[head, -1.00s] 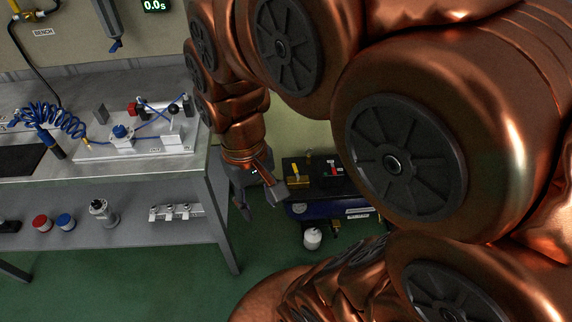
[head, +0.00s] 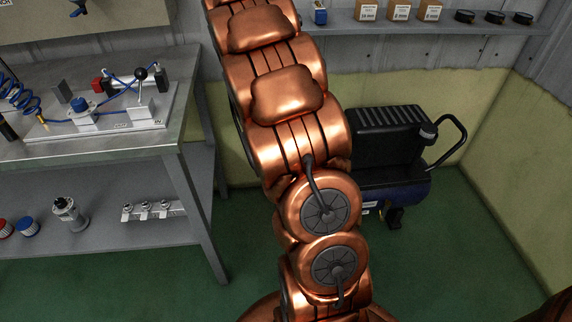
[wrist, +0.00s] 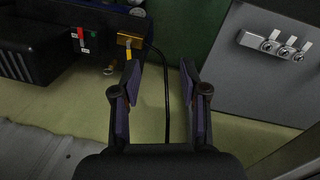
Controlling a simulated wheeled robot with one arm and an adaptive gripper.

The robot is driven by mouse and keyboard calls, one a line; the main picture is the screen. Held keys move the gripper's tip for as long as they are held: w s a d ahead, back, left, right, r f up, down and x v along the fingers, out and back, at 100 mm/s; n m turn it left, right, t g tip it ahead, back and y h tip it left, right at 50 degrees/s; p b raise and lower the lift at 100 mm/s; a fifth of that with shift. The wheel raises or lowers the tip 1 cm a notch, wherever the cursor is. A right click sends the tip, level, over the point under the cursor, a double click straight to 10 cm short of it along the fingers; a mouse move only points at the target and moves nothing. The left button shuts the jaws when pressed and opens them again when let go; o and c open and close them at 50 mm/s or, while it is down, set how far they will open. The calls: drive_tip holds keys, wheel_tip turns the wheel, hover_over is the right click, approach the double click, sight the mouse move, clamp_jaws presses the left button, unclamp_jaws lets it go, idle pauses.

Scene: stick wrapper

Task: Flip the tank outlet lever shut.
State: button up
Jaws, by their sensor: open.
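The compressor shows in the head view with its black top (head: 385,135) and blue tank (head: 405,195); my arm covers its left end. In the wrist view, a brass block (wrist: 130,38) with a small yellow lever (wrist: 129,54) sits at the compressor's end, just beyond my left fingertip in the picture. No label there names the outlet legibly. My gripper (wrist: 160,74) is open and empty, its two fingers apart, with the brass block up and left of the gap. My gripper is hidden behind my arm in the head view.
A small red part (wrist: 80,33) sits beside the brass block. A black cable (wrist: 165,95) runs behind the finger gap. The bench's lower shelf (wrist: 235,75) with a valve manifold (wrist: 275,43) is at the right. A corrugated wall (wrist: 40,155) is lower left.

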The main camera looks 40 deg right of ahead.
drive_tip(key=shift+m+t+y, duration=0.3)
drive_tip(key=shift+m+t, duration=0.2)
drive_tip(key=w+d+f+b, duration=0.2)
drive_tip(key=d+f+b, duration=0.2)
drive_tip(key=d+f, duration=0.2)
drive_tip(key=w+d+f+b, duration=0.3)
drive_tip(key=d+f, duration=0.4)
drive_tip(key=f, duration=0.4)
drive_tip(key=w+d+f+b, duration=0.2)
drive_tip(key=d+f+b, duration=0.3)
drive_tip(key=d+f, duration=0.2)
drive_tip(key=shift+w+d+f, duration=0.1)
drive_tip(key=shift+w+f, duration=0.05)
drive_tip(key=shift+f, duration=0.5)
drive_tip(key=shift+w+d+f, duration=0.1)
drive_tip(key=shift+f, duration=0.5)
drive_tip(key=shift+f+b, duration=1.2)
drive_tip(key=shift+f, duration=2.7)
clamp_jaws()
